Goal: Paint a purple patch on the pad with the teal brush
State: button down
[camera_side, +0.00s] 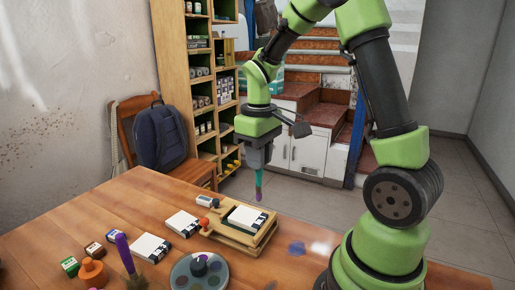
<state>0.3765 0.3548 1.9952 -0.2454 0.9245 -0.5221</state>
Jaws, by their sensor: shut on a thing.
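My gripper (258,168) points down and is shut on the teal brush (259,183). The brush hangs roughly upright, and its lower end looks purple. Its tip is above and a little right of the white pad's far edge in the picture, apart from the pad. The white pad (244,217) lies on a wooden stand (226,236) on the table. I see no clear purple patch on its white face. A round grey palette (178,271) with several dark colour wells is at the front; I cannot tell which well is purple.
Two other white pads (150,247) (183,222) lie left of the stand. A purple upright brush (124,252), an orange object (93,271) and small boxes (70,266) stand front left. The table's back left is clear.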

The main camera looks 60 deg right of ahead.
jog(key=shift+f, duration=1.95)
jog(key=shift+w+f, duration=0.65)
jog(key=shift+w, duration=2.5)
jog(key=shift+s, duration=3.15)
jog(key=shift+w+a, duration=0.55)
jog(key=shift+w, duration=2.75)
notch_tip(320, 180, up, 8)
send_over(259, 183)
jog(key=shift+w+a+r, duration=0.1)
jog(key=shift+w+a, duration=0.05)
jog(key=shift+w, duration=0.05)
jog(key=shift+a, duration=0.1)
